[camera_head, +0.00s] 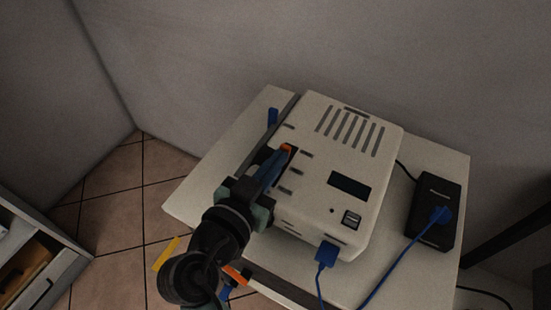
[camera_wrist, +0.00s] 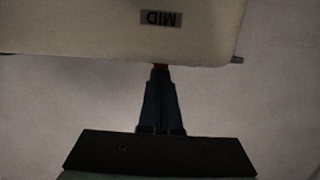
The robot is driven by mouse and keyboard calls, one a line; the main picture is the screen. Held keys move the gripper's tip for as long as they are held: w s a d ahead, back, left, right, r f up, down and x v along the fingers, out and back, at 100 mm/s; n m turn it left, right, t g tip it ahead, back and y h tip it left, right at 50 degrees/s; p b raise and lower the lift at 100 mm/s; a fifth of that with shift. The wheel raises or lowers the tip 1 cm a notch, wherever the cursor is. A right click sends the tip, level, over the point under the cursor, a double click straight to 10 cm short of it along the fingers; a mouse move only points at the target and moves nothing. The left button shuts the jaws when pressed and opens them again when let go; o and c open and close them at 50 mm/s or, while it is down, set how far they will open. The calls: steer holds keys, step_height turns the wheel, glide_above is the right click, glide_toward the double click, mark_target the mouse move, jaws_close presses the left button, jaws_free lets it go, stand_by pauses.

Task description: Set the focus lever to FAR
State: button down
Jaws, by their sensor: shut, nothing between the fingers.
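A cream projector-like device (camera_head: 335,185) sits on a pale table, with several small dark labels along its left side. A label reading MID (camera_wrist: 161,19), upside down, shows in the wrist view. My gripper (camera_head: 285,152) is at the device's left side, and its closed fingers (camera_wrist: 160,72) point at the edge below MID. A small orange piece (camera_head: 287,148) shows at the fingertips; I cannot tell whether it is the focus lever or part of the fingers. My gripper is shut and empty. No FAR label is readable, and the arm hides part of the left side.
A black power box (camera_head: 434,211) with a blue plug stands on the table (camera_head: 190,205) right of the device. A blue plug (camera_head: 325,254) and cable come out of the device's front. A blue piece (camera_head: 272,117) stands at its back left. Wall lies behind.

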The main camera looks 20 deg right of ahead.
stand_by(0.3)
steer(key=shift+w+d+r+p, duration=0.2)
steer(key=shift+r+p, duration=0.25)
steer(key=shift+p, duration=0.65)
steer(key=shift+w+d+r+g+y+p, duration=0.15)
steer(key=shift+d+g+y+p, duration=0.2)
steer(key=shift+g+y+p, duration=0.6)
steer(key=shift+w+d+f+p, duration=0.2)
steer(key=shift+d+p, duration=0.05)
steer(key=shift+p, duration=0.7)
steer(key=shift+w+d+f, duration=0.25)
steer(key=shift+w+d, duration=0.05)
steer(key=shift+d, duration=0.05)
